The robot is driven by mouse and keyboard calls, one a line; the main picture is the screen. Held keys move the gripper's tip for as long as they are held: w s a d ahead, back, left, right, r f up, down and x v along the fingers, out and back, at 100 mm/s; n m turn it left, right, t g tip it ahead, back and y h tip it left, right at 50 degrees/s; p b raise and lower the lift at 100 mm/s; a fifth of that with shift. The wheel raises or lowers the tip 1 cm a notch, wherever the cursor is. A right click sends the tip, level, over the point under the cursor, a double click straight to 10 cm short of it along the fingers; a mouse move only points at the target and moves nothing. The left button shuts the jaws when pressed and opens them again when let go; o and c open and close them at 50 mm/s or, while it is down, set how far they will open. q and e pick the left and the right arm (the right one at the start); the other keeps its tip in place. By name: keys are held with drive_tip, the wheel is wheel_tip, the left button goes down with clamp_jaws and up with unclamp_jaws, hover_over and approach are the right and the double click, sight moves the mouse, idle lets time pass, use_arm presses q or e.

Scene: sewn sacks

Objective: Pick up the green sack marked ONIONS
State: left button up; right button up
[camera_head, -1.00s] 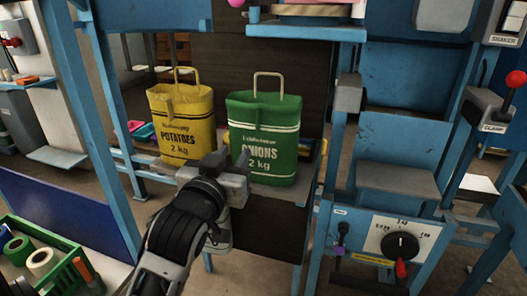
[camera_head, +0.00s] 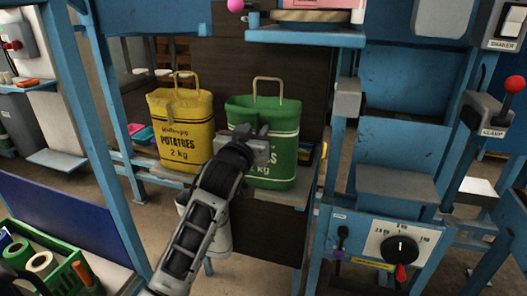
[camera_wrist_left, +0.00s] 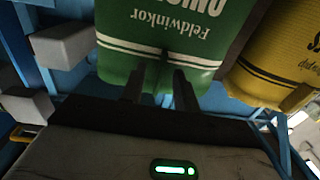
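The green sack (camera_head: 283,113) marked ONIONS stands upright on a shelf, its pale loop handle (camera_head: 268,78) upright above it. My left gripper (camera_head: 253,132) is in front of its upper front and hides part of the lettering. In the left wrist view the green sack (camera_wrist_left: 170,40) appears upside down, and the two fingers of my left gripper (camera_wrist_left: 160,88) are apart, overlapping the sack near its top bands. Nothing is seen gripped; whether the fingers touch the cloth I cannot tell. My right gripper is not in view.
A yellow sack (camera_head: 182,130) marked POTATOES stands close on the left, also in the left wrist view (camera_wrist_left: 285,50). A blue post (camera_head: 112,130) rises left of it. A blue shelf (camera_head: 305,31) hangs above on the right. A dial panel (camera_head: 385,250) is at lower right.

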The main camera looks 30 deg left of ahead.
use_arm(q)
clamp_jaws()
